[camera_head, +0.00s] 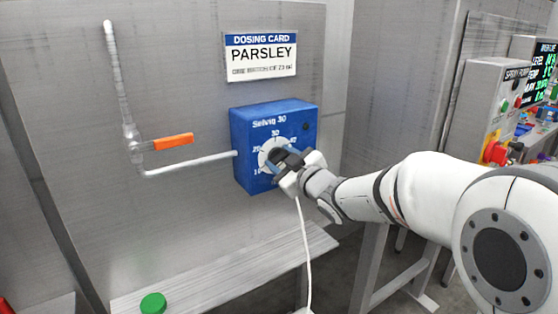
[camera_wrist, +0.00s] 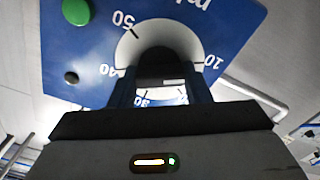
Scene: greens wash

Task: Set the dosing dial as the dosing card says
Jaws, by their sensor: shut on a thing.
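The dosing card (camera_head: 260,56) hangs on the grey wall. It reads "PARSLEY" in large letters; its small bottom line is too blurred to read surely. Below it is a blue dosing box (camera_head: 243,128) with a white round scale, marked in tens. My gripper (camera_head: 284,160) is at the front of this box, shut on the dark dosing dial and covering much of the scale. In the wrist view the dial (camera_wrist: 160,60) sits between the fingers, with 50, 40, 30 and 10 showing around it. I cannot tell where its pointer stands.
A pipe with an orange valve lever (camera_head: 173,142) runs into the box's left side. A green round object (camera_head: 153,303) is on the ledge (camera_head: 220,272) below. A control panel with a red and yellow switch (camera_head: 494,150) stands at the right.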

